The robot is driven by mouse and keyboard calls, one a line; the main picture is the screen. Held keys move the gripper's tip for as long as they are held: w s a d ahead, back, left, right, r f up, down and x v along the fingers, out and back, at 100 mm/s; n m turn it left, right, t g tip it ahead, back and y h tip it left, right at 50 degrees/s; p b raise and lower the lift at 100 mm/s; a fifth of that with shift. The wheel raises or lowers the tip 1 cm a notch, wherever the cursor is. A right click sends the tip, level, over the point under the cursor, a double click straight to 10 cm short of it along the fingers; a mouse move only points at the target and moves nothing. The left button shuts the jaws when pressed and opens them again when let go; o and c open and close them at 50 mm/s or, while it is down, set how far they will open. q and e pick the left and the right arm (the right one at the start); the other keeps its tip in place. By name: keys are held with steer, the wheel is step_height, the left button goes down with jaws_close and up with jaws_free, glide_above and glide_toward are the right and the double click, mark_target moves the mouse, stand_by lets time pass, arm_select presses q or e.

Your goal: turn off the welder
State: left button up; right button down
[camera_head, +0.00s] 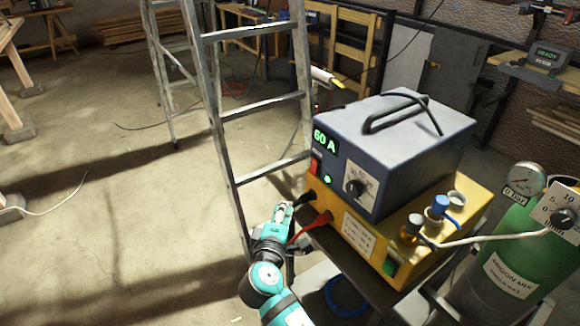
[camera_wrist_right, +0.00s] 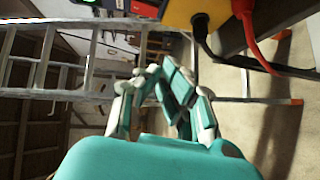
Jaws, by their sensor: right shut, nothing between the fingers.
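The welder (camera_head: 405,150) is a blue-grey box with a black top handle. Its front has a green display (camera_head: 324,139) reading 60 A, a red switch (camera_head: 315,164), a lit green lamp (camera_head: 327,180) and a dial (camera_head: 357,187). It sits on a yellow unit (camera_head: 345,228), whose lower corner also shows at the top of the right wrist view (camera_wrist_right: 190,13). My right gripper (camera_head: 281,213) is shut and empty, left of and below the welder's front, near the cable plugs. Its fingers also show in the right wrist view (camera_wrist_right: 158,74). My left gripper is out of view.
A black cable (camera_head: 304,198) and a red cable (camera_head: 310,228) leave the yellow unit near my right gripper. A stepladder (camera_head: 222,120) stands behind. A green gas cylinder (camera_head: 500,255) with gauges stands at right. The floor at left is mostly clear.

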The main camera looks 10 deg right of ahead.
mark_target(314, 167)
step_height(314, 167, up, 3)
steer(key=shift+w+d+f+h, duration=0.1)
steer(key=shift+w+h, duration=0.05)
steer(key=shift+h, duration=0.15)
steer(key=x, duration=0.4)
steer(key=d+b+x, duration=0.1)
steer(key=x, duration=0.3)
steer(key=s+d+b+x, duration=0.1)
steer(key=x, duration=0.3)
steer(key=shift+w+d, duration=0.3)
steer(key=shift+d, duration=0.1)
steer(key=shift+b, duration=0.3)
